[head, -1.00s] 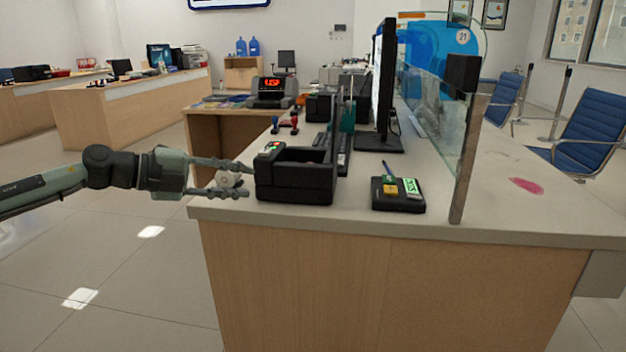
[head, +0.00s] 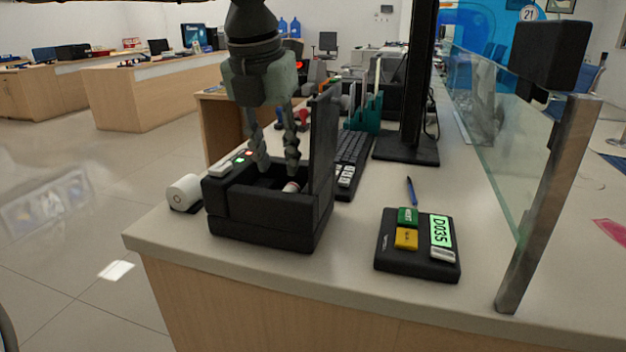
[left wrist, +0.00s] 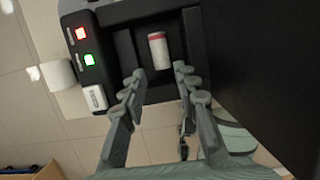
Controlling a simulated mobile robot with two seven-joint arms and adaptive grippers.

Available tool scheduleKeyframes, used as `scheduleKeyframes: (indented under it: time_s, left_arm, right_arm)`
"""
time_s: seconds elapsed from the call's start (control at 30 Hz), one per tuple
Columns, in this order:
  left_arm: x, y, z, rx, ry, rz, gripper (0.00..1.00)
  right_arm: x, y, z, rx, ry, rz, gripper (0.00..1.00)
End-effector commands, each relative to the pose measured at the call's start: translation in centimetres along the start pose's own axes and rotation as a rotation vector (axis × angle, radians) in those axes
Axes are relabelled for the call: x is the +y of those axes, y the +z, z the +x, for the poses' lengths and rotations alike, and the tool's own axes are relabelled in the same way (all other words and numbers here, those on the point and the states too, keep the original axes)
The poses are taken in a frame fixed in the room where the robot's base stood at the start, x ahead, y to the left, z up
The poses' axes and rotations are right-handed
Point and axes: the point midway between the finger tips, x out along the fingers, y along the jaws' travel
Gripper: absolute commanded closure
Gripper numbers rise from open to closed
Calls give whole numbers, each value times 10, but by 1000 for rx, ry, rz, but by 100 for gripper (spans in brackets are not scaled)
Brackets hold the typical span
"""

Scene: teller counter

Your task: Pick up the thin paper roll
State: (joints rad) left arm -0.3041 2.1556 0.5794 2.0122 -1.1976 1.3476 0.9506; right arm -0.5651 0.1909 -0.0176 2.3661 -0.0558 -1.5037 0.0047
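The thin paper roll (head: 292,187), white with a red band, lies inside the open bay of the black printer (head: 262,222); the bay wall partly hides it in the head view. The left wrist view shows the thin roll (left wrist: 158,52) whole, beyond the fingertips. My left gripper (head: 277,165) points down over the bay with its fingers apart. In the left wrist view the open gripper (left wrist: 160,74) has nothing between its fingers, and the thin roll is centred in line with the gap. My right gripper is not in view.
A thicker white roll (head: 184,192) lies on the counter left of the printer. The raised printer lid (head: 323,145) stands close right of my fingers. A keypad terminal (head: 418,262), keyboard (head: 350,160), monitor and glass screen (head: 490,130) lie further right. Counter between printer and terminal is clear.

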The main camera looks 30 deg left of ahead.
Motion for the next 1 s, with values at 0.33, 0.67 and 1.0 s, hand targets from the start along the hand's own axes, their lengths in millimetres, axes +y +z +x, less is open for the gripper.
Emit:
scheduleKeyframes:
  time_s: [0.33, 0.67, 1.0]
  left_arm:
    - [0, 0, 28, 2, 6, 4, 70]
    - [-1, 5, 72, 2, 4, 2, 70]
    - [-1, 6, 78, -1, 5, 1, 74]
  right_arm:
    - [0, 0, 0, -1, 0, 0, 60]
    - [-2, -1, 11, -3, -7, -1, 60]
    - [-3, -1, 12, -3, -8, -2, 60]
